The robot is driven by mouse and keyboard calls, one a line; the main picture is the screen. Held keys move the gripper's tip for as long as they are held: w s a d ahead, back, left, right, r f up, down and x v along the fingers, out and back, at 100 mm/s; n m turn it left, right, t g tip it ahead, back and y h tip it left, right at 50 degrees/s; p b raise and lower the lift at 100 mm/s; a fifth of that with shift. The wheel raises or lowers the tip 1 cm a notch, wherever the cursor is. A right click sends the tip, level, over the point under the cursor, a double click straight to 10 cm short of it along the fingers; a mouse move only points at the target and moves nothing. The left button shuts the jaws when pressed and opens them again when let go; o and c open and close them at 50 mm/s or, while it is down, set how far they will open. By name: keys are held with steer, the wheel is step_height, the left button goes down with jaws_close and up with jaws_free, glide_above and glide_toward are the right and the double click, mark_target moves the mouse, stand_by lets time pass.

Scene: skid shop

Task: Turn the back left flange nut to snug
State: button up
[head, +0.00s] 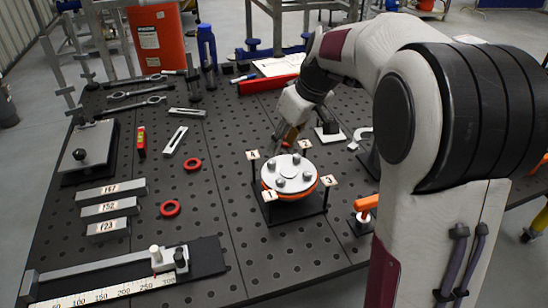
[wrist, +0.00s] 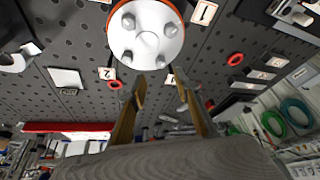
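A white round flange (head: 289,174) with an orange edge sits on a dark square stand, with a nut or stud end at each corner. The back left nut (head: 271,166) is beside the back left number tag (head: 252,155). In the wrist view the flange (wrist: 146,38) is at the top, and the same nut (wrist: 161,61) is at its lower right. My gripper (head: 284,140) is just behind and above the flange's back edge. In the wrist view my gripper's fingers (wrist: 160,84) are apart, with nothing between them. They point towards the flange, apparently clear of the nut.
Number tags stand at the stand's corners, close to the flange. Two red rings (head: 170,208) and labelled blocks (head: 110,206) lie left. A ruler fixture (head: 130,275) is at the front left. An orange-handled clamp (head: 364,206) stands right. Clear pegboard lies left of the flange.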

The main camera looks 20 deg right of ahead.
mark_target(272, 162)
steer(key=shift+n, duration=0.5)
steer(key=shift+a, duration=0.1)
steer(key=shift+x, duration=3.9)
jaws_close()
